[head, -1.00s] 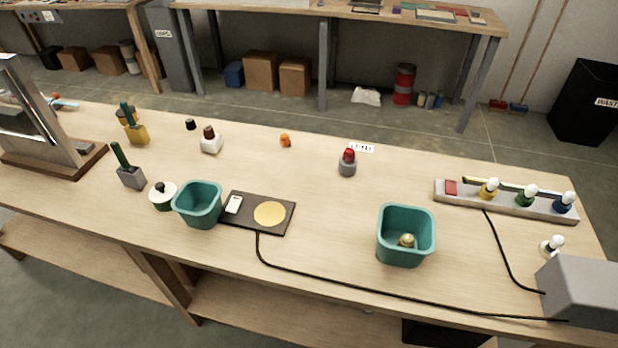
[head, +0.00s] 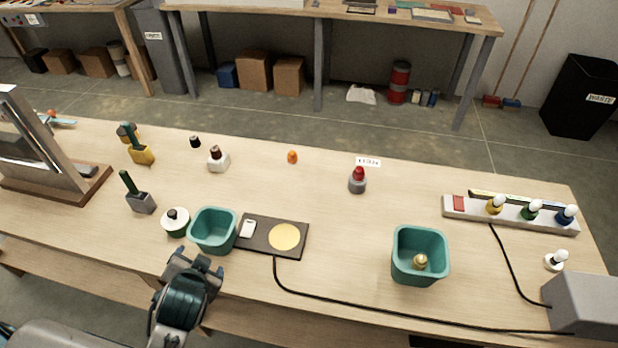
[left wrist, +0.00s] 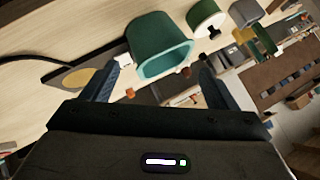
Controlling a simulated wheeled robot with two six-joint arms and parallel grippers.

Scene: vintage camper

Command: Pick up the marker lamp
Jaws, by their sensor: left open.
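Several small lamp-like pieces stand on the workbench, and I cannot tell for certain which is the marker lamp. One has a red dome on a grey base (head: 358,181), upright beside a small white label. A small orange piece (head: 292,157) stands left of it. A white block with a dark red top (head: 218,160) stands further left. A small brass-coloured piece (head: 420,262) sits inside the right teal bin (head: 432,238). My left gripper (head: 193,264) is open and empty at the bench's front edge, just in front of the left teal bin (head: 213,232). My right gripper is not in view.
A dark plate with a yellow disc (head: 285,237) lies right of the left bin, its black cable running right. A green-and-white jar (head: 175,222) and a grey block with a green handle (head: 140,200) stand left. A bulb strip (head: 515,213) is at right.

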